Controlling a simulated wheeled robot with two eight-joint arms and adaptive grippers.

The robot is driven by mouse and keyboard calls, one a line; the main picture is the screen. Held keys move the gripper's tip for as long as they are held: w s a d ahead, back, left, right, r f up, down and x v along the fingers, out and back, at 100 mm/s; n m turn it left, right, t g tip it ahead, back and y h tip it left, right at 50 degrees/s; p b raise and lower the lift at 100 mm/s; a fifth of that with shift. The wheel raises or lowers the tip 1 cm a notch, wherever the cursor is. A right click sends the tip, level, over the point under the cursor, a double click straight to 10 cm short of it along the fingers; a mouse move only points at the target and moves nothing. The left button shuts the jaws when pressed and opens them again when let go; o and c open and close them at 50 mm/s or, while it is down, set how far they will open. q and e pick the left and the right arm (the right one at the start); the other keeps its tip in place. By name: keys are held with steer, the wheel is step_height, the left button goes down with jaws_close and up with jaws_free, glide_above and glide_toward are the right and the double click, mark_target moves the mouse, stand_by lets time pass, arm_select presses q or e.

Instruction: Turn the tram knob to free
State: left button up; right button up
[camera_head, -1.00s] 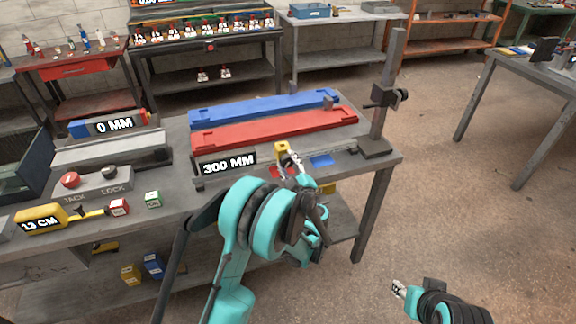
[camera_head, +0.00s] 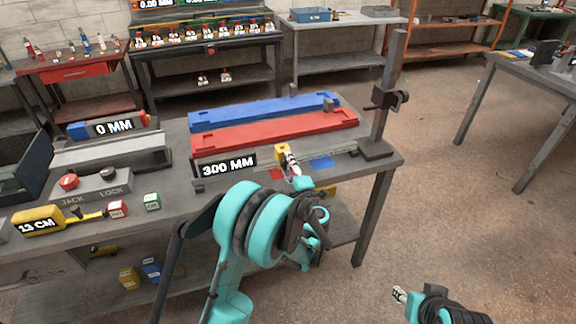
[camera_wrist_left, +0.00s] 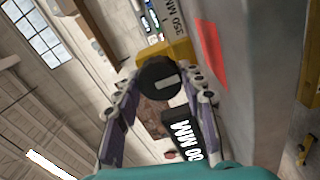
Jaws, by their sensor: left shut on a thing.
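The tram knob (camera_wrist_left: 160,82) is a black round knob with a pale line on its face, on the front of a yellow block (camera_wrist_left: 176,48). The yellow block (camera_head: 281,151) also shows at the front edge of the bench in the head view. My left gripper (camera_head: 290,161) is at this block. In the left wrist view my left gripper (camera_wrist_left: 163,88) has its fingers on both sides of the knob, shut on it. In the head view the fingers hide the knob. My right gripper (camera_head: 400,295) is low at the right, away from the bench; its jaws are too small to read.
A 300 MM display (camera_head: 228,166) stands left of the block. A red patch (camera_head: 276,174) and a blue patch (camera_head: 321,162) flank it. Red (camera_head: 270,131) and blue (camera_head: 262,109) bars lie behind. A dark post (camera_head: 389,95) rises at the bench's right end.

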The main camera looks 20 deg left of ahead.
stand_by(0.3)
arm_select(q)
steer(key=o, duration=1.2)
steer(key=shift+c, duration=0.2)
steer(key=v, duration=1.2)
